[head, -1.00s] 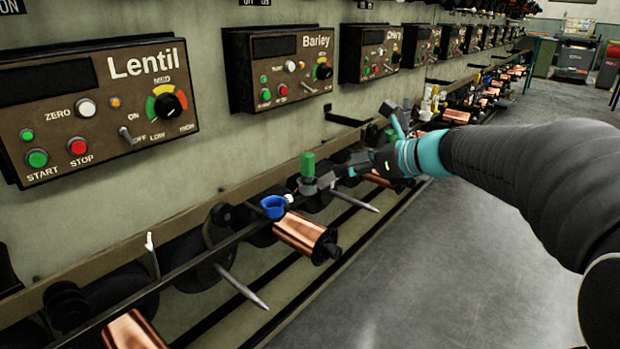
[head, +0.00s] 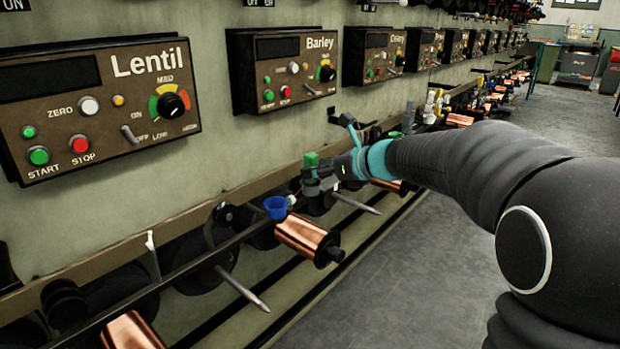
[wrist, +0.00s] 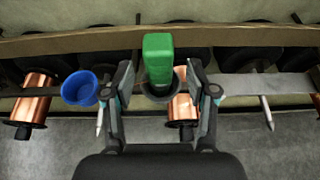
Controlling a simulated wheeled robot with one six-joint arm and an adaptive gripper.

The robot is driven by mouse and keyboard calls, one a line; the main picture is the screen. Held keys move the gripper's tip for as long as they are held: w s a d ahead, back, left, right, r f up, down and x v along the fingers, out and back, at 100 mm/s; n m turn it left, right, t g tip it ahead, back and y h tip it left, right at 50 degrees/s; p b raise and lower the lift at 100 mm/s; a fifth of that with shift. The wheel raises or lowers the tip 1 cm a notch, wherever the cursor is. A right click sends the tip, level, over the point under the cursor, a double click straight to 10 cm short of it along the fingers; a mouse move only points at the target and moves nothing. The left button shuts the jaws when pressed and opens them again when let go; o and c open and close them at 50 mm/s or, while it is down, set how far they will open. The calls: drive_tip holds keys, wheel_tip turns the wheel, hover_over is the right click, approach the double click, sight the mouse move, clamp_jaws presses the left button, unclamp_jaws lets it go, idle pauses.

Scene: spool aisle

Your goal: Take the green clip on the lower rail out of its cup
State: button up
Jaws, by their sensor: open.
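The green clip (wrist: 158,58) stands upright in a dark cup (wrist: 160,93) on the lower rail (wrist: 238,86) in the wrist view. My gripper (wrist: 160,78) is open, with one finger on each side of the clip, and a gap shows on both sides. In the head view the clip's green top (head: 311,160) shows just beyond my gripper (head: 316,180). My gripper hides part of the cup there.
An empty blue cup (wrist: 80,88) sits on the rail left of the clip. Copper spools (wrist: 33,97) and pointed spindles (head: 243,288) stick out below the rail. Control boxes, one marked Lentil (head: 95,105), hang on the wall above. The floor (head: 400,285) is clear.

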sight(313, 154)
drive_tip(key=x, duration=0.3)
drive_tip(key=shift+d, duration=0.1)
clamp_jaws()
drive_tip(key=shift+r, duration=0.55)
drive_tip(key=r, duration=0.1)
drive_tip(key=r+p, duration=0.1)
drive_tip(key=r, duration=0.1)
drive_tip(key=shift+d+r+p, duration=0.2)
drive_tip(key=shift+r+p, duration=0.1)
drive_tip(key=w+d+r+p, duration=0.2)
drive_tip(key=d+r, duration=0.4)
drive_tip(key=d, duration=0.5)
drive_tip(key=shift+w+r, duration=0.15)
drive_tip(key=shift+w, duration=0.05)
